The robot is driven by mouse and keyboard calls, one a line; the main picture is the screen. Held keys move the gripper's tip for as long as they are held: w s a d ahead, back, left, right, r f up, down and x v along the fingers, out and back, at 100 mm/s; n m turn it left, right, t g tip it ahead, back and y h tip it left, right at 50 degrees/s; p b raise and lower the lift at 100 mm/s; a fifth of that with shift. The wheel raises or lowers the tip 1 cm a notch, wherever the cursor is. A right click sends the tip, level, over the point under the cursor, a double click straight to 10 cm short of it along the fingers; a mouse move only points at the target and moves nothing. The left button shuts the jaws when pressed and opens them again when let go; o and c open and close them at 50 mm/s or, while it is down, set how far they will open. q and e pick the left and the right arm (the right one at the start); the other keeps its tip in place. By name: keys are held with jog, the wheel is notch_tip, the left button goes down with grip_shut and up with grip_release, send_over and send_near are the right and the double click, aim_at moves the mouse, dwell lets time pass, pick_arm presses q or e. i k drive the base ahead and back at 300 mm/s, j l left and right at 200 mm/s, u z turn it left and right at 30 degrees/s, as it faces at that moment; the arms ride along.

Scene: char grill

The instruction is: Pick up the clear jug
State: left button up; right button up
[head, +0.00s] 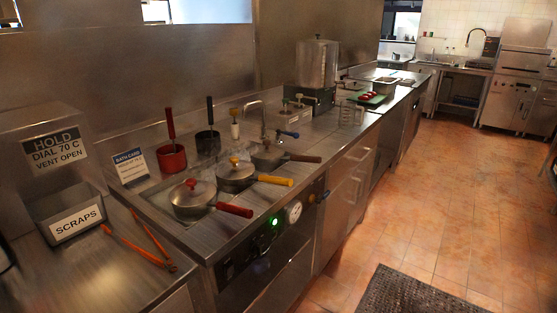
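A grey, see-through-looking square jug (317,64) with a small dark knob on its lid stands upright on a dark base (312,99) at the back of the counter, in the upper middle of the head view. It is the thing that best matches the clear jug, though its material is hard to tell at this distance. Neither my left nor my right gripper is in view, and nothing is seen touching the jug.
Lidded pans (193,201) with red, yellow and dark handles stand on the near counter. Red and black pots (172,158) stand behind them. Orange tongs (140,245) lie by the SCRAPS bin (75,222). The tiled floor (450,190) is open; a dark mat (415,292) lies in front.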

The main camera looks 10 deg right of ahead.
aim_at(346, 118)
jog(key=i+l+u, duration=0.1)
jog(key=u, duration=0.4)
jog(key=i+l+u, duration=0.1)
jog(key=l+u, duration=0.15)
jog(key=l, duration=0.15)
jog(key=i+l+u, duration=0.1)
jog(key=l+u, duration=0.15)
jog(key=l, duration=0.15)
jog(key=i+l+u, duration=0.1)
jog(key=l, duration=0.75)
jog(key=i+l+u, duration=0.15)
jog(key=l, duration=0.7)
jog(key=l+u, duration=0.1)
jog(key=l, duration=0.8)
